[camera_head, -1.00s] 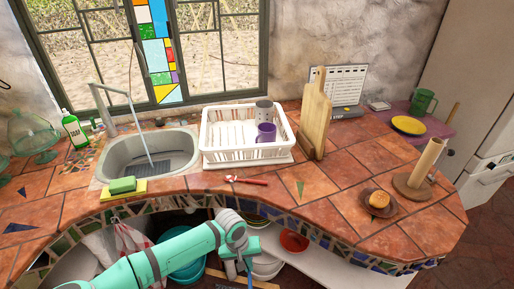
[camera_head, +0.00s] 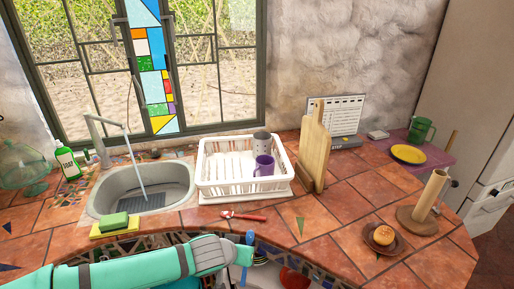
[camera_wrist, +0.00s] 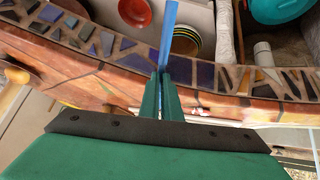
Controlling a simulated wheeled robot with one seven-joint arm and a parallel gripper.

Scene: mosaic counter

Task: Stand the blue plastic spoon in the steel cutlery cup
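The steel cutlery cup (camera_head: 261,142) is a grey cylinder standing upright at the back right of the white dish rack (camera_head: 242,186), behind a purple mug (camera_head: 264,165). My gripper (camera_head: 248,254) is at the counter's front edge, below and in front of the rack. In the wrist view, its green fingers (camera_wrist: 160,97) are shut on the blue plastic spoon (camera_wrist: 168,35), seen as a narrow blue strip extending beyond the fingertips. A short blue part of the spoon (camera_head: 250,238) shows in the head view. Its full shape is hidden.
A red-handled utensil (camera_head: 243,215) lies in front of the rack. The sink (camera_head: 145,190) and green sponge (camera_head: 115,223) are left. A wooden board (camera_head: 315,150) stands right of the rack. A bun on a plate (camera_head: 384,238) and a paper-roll holder (camera_head: 425,200) are farther right.

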